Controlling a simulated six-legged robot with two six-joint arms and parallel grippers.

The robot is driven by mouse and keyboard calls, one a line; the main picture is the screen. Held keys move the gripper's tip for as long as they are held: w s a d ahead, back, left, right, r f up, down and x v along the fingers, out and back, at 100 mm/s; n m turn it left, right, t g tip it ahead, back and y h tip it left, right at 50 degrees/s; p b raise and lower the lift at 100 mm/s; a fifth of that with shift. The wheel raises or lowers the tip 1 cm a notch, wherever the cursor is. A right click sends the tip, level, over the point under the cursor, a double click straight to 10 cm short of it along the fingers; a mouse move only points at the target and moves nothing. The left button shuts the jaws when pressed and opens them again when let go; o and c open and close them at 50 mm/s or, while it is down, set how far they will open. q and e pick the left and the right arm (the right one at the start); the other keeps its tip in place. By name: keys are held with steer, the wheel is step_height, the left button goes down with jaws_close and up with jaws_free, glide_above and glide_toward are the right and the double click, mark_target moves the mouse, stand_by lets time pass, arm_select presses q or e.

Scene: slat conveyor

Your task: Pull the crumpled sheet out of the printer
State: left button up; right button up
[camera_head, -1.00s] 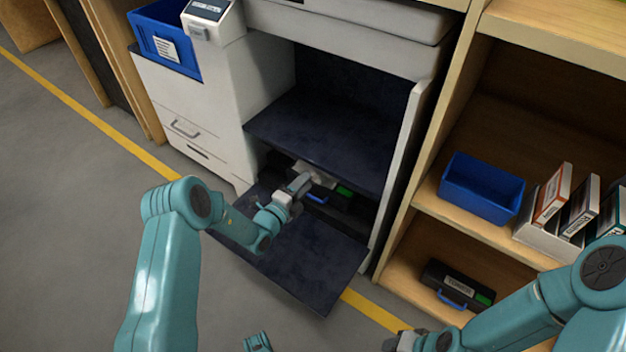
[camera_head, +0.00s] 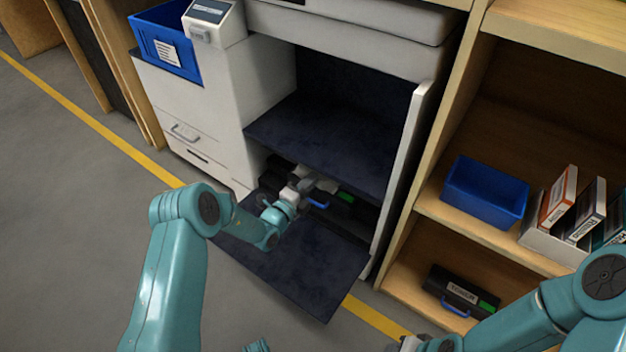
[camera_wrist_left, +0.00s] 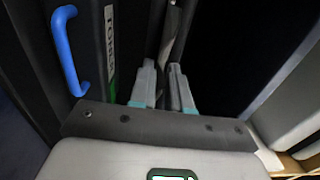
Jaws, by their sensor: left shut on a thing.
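The printer (camera_head: 215,110) stands open, its dark front flap (camera_head: 305,268) folded down. The crumpled sheet (camera_head: 327,185) is a small pale patch inside the low opening, above a black toner unit (camera_head: 350,212) with a blue handle (camera_head: 319,204). My left gripper (camera_head: 308,184) reaches into this opening and is shut on the near edge of the sheet. In the left wrist view the fingertips (camera_wrist_left: 164,72) pinch a narrow grey strip of the sheet (camera_wrist_left: 171,35), beside the toner unit. Most of the sheet is hidden there. My right gripper (camera_head: 405,343) is partly cut off at the bottom edge.
A wooden shelf (camera_head: 400,230) stands right of the printer, with a blue bin (camera_head: 486,192), several boxes (camera_head: 570,210) and another toner unit (camera_head: 462,291). A white side panel (camera_head: 401,165) bounds the printer opening. The floor (camera_head: 80,230) at left is clear.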

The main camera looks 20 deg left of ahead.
arm_select(q)
steer(key=p+v, duration=0.8)
steer(key=v, duration=1.2)
arm_select(e)
steer(key=s+a+r+g, duration=0.1)
steer(key=s+r, duration=0.2)
steer(key=r, duration=0.5)
steer(key=shift+a, duration=0.25)
arm_select(q)
steer(key=shift+r, duration=0.1)
arm_select(e)
steer(key=shift+s, duration=0.1)
